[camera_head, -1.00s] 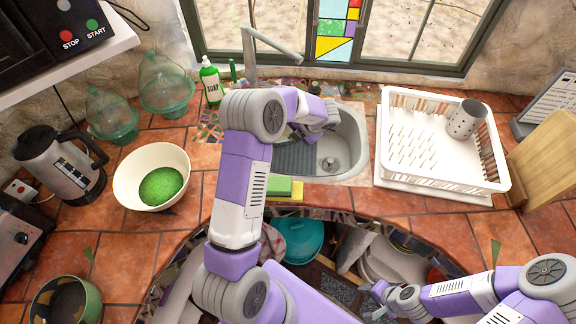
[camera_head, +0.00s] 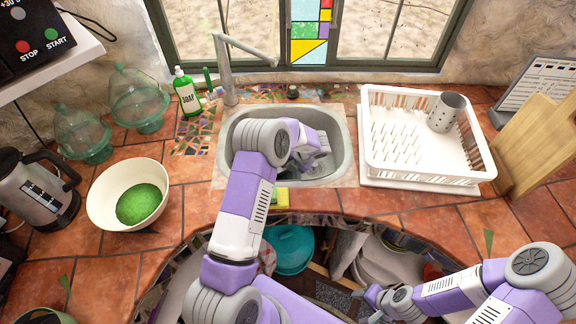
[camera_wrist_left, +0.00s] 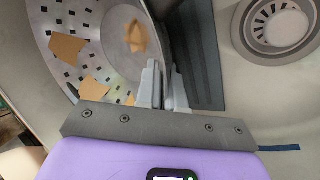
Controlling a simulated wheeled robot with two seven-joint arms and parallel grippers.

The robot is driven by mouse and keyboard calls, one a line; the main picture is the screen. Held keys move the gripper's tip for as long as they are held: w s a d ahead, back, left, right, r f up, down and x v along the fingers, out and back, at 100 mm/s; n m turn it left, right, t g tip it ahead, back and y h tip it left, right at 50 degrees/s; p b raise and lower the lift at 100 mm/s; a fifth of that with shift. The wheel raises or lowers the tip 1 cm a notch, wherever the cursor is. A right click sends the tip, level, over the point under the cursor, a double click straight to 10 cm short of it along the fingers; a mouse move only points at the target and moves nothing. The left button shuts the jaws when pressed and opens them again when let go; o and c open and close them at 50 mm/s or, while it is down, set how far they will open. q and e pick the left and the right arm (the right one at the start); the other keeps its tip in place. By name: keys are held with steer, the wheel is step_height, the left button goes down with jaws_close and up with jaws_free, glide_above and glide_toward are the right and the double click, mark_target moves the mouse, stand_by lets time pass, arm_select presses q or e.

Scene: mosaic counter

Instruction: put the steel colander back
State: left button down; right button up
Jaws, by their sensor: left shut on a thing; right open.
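The steel colander (camera_wrist_left: 88,50) fills the left of the left wrist view, a pale metal bowl with small square dark holes and several orange-brown patches on it. My left gripper (camera_wrist_left: 165,84) is shut at the colander's edge, apparently on its rim; the exact contact is hard to see. In the head view my left gripper (camera_head: 318,150) is down in the sink (camera_head: 345,165), and my own arm hides the colander there. My right gripper (camera_head: 372,297) is open and empty at the lower right, over the shelf below the counter.
A white dish rack (camera_head: 425,178) with a perforated steel cylinder (camera_head: 444,113) stands right of the sink. A white bowl (camera_head: 100,205), soap bottle (camera_head: 187,95) and faucet (camera_head: 228,80) are to the left. A sponge (camera_head: 282,198) lies at the sink's front edge.

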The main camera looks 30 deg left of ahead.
arm_select(q)
steer(key=c, duration=1.3)
jaws_free()
steer(key=shift+o, duration=0.2)
steer(key=shift+r, duration=0.1)
steer(key=p+v, duration=0.2)
steer(key=v, duration=1)
